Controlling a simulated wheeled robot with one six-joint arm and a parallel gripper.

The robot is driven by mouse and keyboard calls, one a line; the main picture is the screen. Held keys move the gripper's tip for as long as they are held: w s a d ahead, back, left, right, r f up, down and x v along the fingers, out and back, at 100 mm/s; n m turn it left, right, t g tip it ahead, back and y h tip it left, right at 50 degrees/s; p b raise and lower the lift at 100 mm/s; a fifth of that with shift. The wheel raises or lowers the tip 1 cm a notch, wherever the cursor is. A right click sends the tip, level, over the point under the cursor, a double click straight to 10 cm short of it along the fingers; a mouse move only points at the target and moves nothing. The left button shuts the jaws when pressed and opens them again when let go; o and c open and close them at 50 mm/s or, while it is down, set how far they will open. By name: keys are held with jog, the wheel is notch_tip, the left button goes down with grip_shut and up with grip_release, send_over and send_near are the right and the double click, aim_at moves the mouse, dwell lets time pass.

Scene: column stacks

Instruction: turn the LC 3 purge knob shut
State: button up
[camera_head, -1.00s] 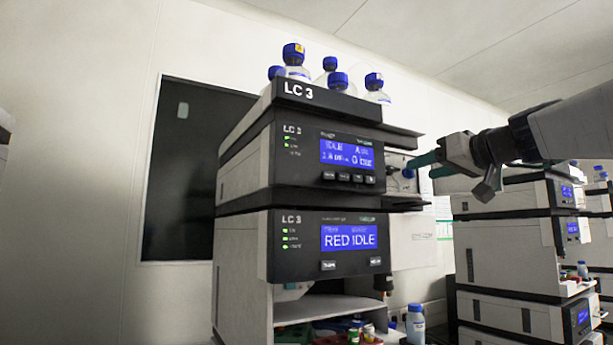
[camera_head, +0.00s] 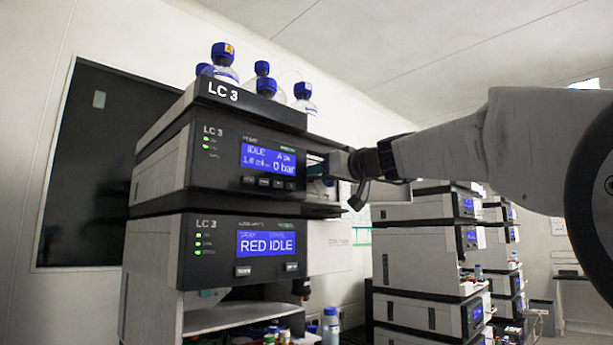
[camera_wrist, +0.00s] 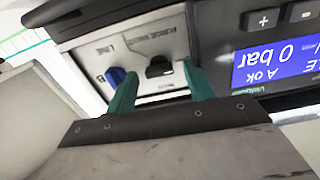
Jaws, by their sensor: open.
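The LC 3 stack (camera_head: 200,160) stands left of centre in the head view. My gripper (camera_wrist: 160,70) is open, its teal fingers reaching toward a light recessed panel (camera_wrist: 135,45) beside the pump display. A black knob (camera_wrist: 159,67) lies between the fingers in the wrist view; I cannot tell if they touch it. A blue knob (camera_wrist: 117,75) sits to its left, close to the left finger. In the head view my gripper (camera_head: 317,163) hides the knobs.
The pump display (camera_wrist: 272,62) reads 0 bar. A black ledge (camera_head: 325,210) juts out below my gripper. Bottles with blue caps (camera_head: 265,86) stand on top of the stack. Other instrument stacks (camera_head: 425,250) stand to the right behind my arm.

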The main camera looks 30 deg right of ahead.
jog(key=c, duration=1)
jog(key=shift+m, duration=0.3)
jog(key=m, duration=0.3)
jog(key=shift+d+m, duration=0.1)
jog(key=shift+m, duration=0.3)
jog(key=m, duration=0.4)
jog(key=shift+f+m, duration=0.1)
jog(key=shift+m, duration=0.2)
jog(key=m, duration=0.4)
jog(key=shift+d, duration=0.1)
jog(key=shift+f+m, duration=0.15)
jog(key=shift+m, duration=2.05)
